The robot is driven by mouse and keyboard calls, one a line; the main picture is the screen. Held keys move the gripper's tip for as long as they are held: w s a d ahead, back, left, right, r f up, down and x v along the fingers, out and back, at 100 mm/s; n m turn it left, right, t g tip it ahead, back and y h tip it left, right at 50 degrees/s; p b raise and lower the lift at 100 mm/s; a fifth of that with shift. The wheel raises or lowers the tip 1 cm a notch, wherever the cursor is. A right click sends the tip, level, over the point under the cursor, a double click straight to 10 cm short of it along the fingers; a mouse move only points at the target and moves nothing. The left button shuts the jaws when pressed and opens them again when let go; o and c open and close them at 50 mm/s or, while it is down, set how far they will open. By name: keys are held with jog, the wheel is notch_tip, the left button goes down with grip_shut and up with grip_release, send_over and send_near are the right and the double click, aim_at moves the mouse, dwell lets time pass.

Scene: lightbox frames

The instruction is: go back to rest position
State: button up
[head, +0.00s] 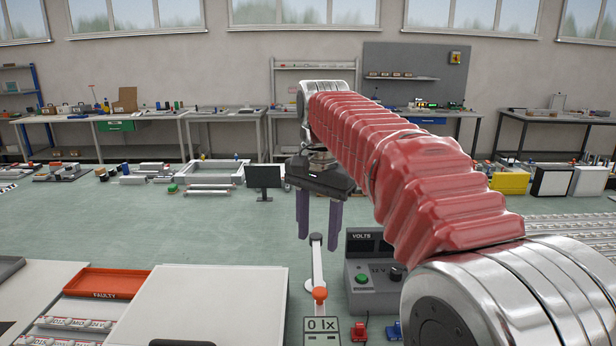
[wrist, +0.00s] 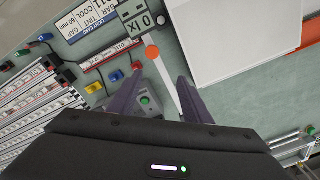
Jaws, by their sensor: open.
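My arm, in a red ribbed sleeve, stretches across the head view from the lower right. My gripper (head: 319,228) points down at its end, above the green bench. Its two purple fingers are apart with nothing between them. The open fingers also show in the wrist view (wrist: 160,98). The ball and display also show in the wrist view.
A grey VOLTS box (head: 373,277) stands just right of the gripper. A white flat panel (head: 205,305) and an orange FAULTY tray (head: 105,282) lie at the left front. A small black screen (head: 264,177) stands behind. Green surface is clear at the middle left.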

jog(key=f, duration=0.1)
jog(key=f+n, duration=0.2)
jog(key=f, duration=0.1)
jog(key=shift+s+d, duration=0.25)
jog(key=shift+s, duration=0.1)
jog(key=s+d+f+n+t, duration=0.1)
jog(key=s+d+f, duration=0.2)
jog(key=s, duration=0.5)
jog(key=s+d+f+n+t, duration=0.2)
jog(key=s+d, duration=0.3)
jog(key=s, duration=0.3)
jog(key=s+d+f+n+t, duration=0.1)
jog(key=s+d+f, duration=0.3)
jog(key=s, duration=0.4)
jog(key=shift+s+d+f+n+t, duration=0.3)
jog(key=shift+s+d+f+t, duration=0.1)
jog(key=shift+d, duration=0.1)
jog(key=shift+c, duration=0.6)
